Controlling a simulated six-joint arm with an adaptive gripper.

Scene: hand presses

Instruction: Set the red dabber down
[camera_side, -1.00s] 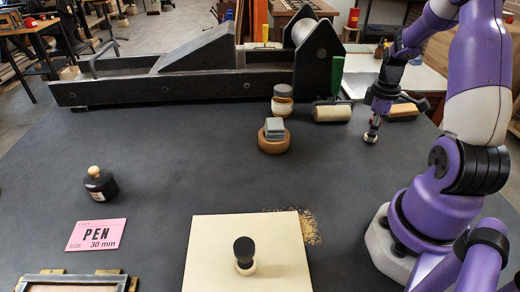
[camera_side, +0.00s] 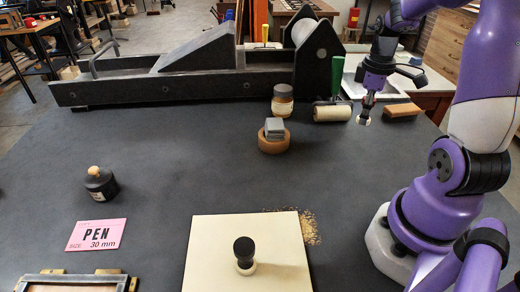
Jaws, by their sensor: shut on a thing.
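My gripper (camera_side: 368,98) hangs at the back right of the dark table. It is shut on a small pale-ended thing (camera_side: 363,120), which I take for the red dabber. No red shows on it, and the jaws hide its upper part. It is held upright, just right of the cream roller. I cannot tell its exact height, but it looks clear of the table. Another dabber (camera_side: 244,250), with a black knob and pale foot, stands upright on the cream board at the front.
A roller with a green handle (camera_side: 332,112) and a brown block (camera_side: 402,110) lie on either side of my gripper. A jar (camera_side: 282,102) and a round brown holder (camera_side: 274,143) stand left of them. The black press (camera_side: 200,75) spans the back. The table's middle right is clear.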

